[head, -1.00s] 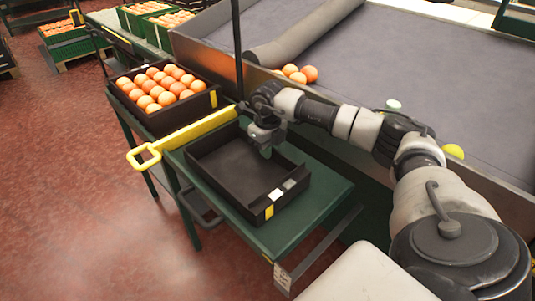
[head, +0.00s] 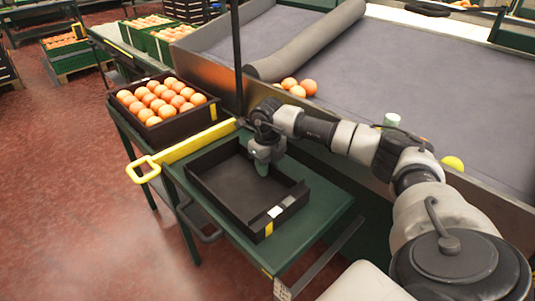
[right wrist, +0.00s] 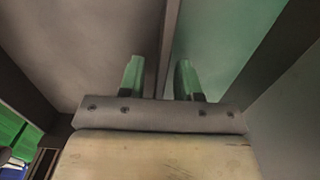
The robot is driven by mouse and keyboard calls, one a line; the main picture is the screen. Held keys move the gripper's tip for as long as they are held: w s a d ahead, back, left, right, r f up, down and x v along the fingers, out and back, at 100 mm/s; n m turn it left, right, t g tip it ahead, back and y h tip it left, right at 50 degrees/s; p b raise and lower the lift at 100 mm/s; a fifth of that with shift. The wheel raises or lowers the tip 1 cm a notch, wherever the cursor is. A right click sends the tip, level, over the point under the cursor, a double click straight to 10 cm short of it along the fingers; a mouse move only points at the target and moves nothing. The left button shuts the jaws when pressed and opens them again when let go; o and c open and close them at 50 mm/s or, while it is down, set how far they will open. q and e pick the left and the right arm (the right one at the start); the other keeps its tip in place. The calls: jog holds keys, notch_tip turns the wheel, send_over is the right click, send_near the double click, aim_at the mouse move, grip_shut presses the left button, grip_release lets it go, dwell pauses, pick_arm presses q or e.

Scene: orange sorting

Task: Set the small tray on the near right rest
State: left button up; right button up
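The small tray (head: 232,205) is a black, empty, shallow tray with white and yellow labels at its near corner. It lies flat on the green table (head: 318,220). My right gripper (head: 262,169) is at the tray's far right wall, pointing down. In the right wrist view its two green fingertips (right wrist: 159,75) stand apart, on either side of the wall's top edge (right wrist: 166,50). The grey tray floor shows left of that edge and the green table right of it. I see no clear contact between fingers and wall. My left gripper is not in view.
A black crate of oranges (head: 190,125) stands at the left, beyond a yellow handled bar (head: 180,150). A black post (head: 237,50) rises behind the tray. A grey belt (head: 420,85) with a few oranges (head: 297,88) lies behind my arm. Red floor is clear at left.

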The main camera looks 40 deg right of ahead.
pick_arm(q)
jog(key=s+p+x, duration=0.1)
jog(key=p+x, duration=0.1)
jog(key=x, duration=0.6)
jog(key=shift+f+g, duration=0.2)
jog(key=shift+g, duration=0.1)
pick_arm(e)
notch_tip(320, 180, up, 12)
